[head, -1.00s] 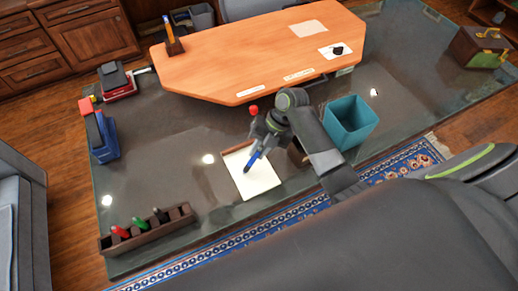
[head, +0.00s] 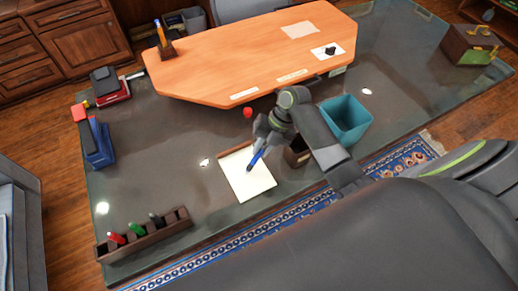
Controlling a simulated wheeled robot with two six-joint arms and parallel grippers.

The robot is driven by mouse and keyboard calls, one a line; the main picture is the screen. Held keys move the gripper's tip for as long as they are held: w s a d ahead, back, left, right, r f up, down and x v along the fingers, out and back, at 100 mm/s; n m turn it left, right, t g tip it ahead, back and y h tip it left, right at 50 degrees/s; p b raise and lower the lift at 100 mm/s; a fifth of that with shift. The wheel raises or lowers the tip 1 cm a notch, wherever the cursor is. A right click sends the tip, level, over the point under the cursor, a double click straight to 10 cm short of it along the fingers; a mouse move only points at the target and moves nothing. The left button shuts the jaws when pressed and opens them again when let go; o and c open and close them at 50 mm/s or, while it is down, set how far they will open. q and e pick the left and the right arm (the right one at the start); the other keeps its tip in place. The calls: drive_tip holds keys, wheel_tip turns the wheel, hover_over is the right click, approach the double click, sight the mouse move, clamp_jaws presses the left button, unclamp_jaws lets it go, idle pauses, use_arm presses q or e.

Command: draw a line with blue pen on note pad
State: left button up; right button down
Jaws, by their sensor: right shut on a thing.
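The note pad (head: 246,181) lies on the dark glass desk, a cream sheet with a brown strip along its far edge. My right gripper (head: 263,146) is over the far right part of the pad, shut on the blue pen (head: 255,159). The pen is tilted, its tip pointing down toward the upper middle of the sheet. I cannot tell whether the tip touches the paper. No line shows clearly on the sheet. My left gripper is not in view.
A brown pen tray (head: 150,238) with red, green and black pens stands at the front left. A teal bin (head: 347,120) stands right of my right arm. A small brown box (head: 297,155) is beside the pad. The orange wooden board (head: 220,65) lies behind.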

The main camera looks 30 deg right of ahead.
drive_tip(key=shift+d, duration=1.05)
drive_tip(key=shift+w+d, duration=0.1)
drive_tip(key=shift+d, duration=0.4)
drive_tip(key=shift+a, duration=0.75)
